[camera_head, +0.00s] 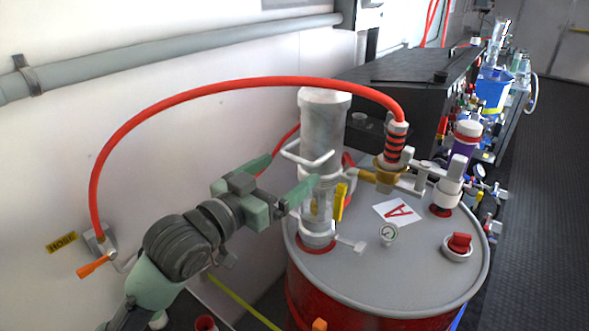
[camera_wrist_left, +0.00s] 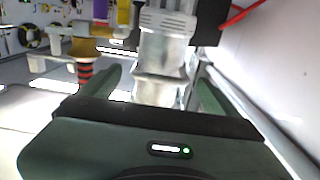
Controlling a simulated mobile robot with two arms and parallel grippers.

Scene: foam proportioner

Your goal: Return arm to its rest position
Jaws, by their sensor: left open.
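My left arm reaches in from the left in the head view. Its green gripper (camera_head: 290,172) is open, with its fingers spread next to the grey metal cylinder (camera_head: 322,120) that stands upright on the drum. In the left wrist view the two fingers (camera_wrist_left: 158,82) show on either side of the cylinder (camera_wrist_left: 162,50), with no visible grip on it. I cannot tell how far the cylinder is from the fingers. My right gripper is in neither view.
A red drum with a grey lid (camera_head: 400,280) stands below the gripper. A red hose (camera_head: 230,84) arches from the wall to a brass fitting (camera_head: 390,170). The dark floor at right is clear.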

